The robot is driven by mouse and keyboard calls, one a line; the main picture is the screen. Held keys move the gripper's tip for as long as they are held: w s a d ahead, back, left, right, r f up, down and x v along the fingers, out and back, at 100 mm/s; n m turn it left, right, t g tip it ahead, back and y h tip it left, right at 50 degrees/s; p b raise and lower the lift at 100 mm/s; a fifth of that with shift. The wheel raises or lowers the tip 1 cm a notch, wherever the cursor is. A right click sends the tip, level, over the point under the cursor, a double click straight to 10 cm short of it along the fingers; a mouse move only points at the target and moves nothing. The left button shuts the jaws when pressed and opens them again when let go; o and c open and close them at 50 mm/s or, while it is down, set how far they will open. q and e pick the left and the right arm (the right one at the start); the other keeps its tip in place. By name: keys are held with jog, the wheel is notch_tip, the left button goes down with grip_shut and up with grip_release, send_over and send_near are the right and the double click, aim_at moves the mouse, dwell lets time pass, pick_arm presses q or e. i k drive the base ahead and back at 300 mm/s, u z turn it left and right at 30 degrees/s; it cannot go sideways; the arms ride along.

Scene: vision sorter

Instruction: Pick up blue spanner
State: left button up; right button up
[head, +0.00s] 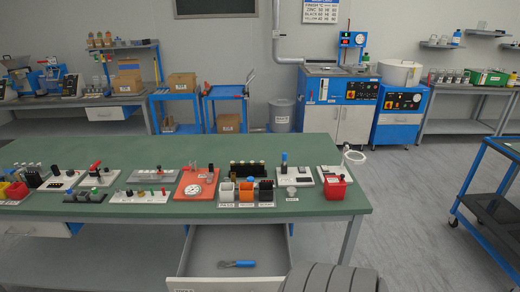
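The blue spanner (244,264) lies flat in an open drawer (275,240) below the front edge of the green-topped bench (250,149). Its blue handle points right and its grey metal head points left. Nothing covers it, and the drawer floor around it looks bare. Neither of my grippers shows in the head view.
Fixtures, small parts and bins, including a red bin (334,189) and an orange plate (189,188), line the bench's front half. The back half is mostly clear. A dark grey ridged shape at the bottom, right of the drawer, may be mine. A blue cart (492,210) stands right.

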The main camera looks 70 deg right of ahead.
aim_at(239, 264)
jog(key=z, duration=1.6)
